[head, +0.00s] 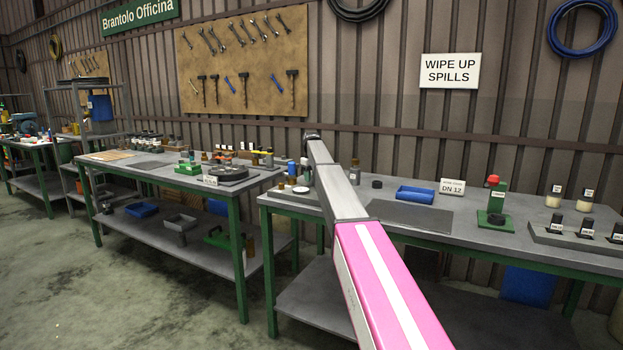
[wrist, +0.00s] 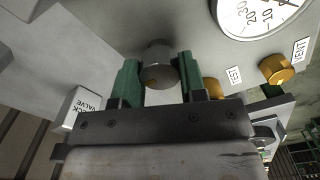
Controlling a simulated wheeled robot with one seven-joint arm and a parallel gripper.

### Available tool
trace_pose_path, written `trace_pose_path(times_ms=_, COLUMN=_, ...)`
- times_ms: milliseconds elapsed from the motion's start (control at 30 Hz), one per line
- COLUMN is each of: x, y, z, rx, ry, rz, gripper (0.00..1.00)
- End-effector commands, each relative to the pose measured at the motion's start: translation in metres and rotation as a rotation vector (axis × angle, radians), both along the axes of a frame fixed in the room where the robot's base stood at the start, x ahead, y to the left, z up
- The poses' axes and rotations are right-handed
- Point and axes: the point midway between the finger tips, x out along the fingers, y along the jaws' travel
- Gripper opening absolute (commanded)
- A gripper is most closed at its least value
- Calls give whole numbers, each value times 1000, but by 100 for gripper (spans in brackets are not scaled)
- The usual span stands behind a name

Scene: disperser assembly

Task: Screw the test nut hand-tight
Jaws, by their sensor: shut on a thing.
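In the wrist view, my gripper (wrist: 158,72) has its green fingers on both sides of a dark grey round nut (wrist: 158,72) and is shut on it. The nut stands against a pale grey surface, with a small brass-coloured spot at its lower edge. A brass fitting (wrist: 212,88) beside a TEST label (wrist: 234,75) is partly hidden by the right finger. I cannot tell whether the grey nut is seated on a thread. In the head view, my arm reaches over the bench, and the fingers and nut cannot be made out.
A dial gauge (wrist: 258,12) and a brass fitting (wrist: 277,68) by an EXIT label (wrist: 300,50) lie to the right. A white CHECK VALVE label block (wrist: 83,108) is at left. The near bench (head: 465,222) holds a blue tray (head: 415,195) and a green stand (head: 496,205).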

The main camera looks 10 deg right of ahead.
Motion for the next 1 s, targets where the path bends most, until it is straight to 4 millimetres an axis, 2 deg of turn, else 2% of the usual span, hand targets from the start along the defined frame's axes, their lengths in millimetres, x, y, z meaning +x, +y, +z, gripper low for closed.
trace_pose_path(times_ms=500, x=0, y=0, z=0, rx=0, ry=1, rz=-346, gripper=15)
trace_pose_path(times_ms=1000, x=0, y=0, z=1, rx=0, ry=0, rz=-422, gripper=15)
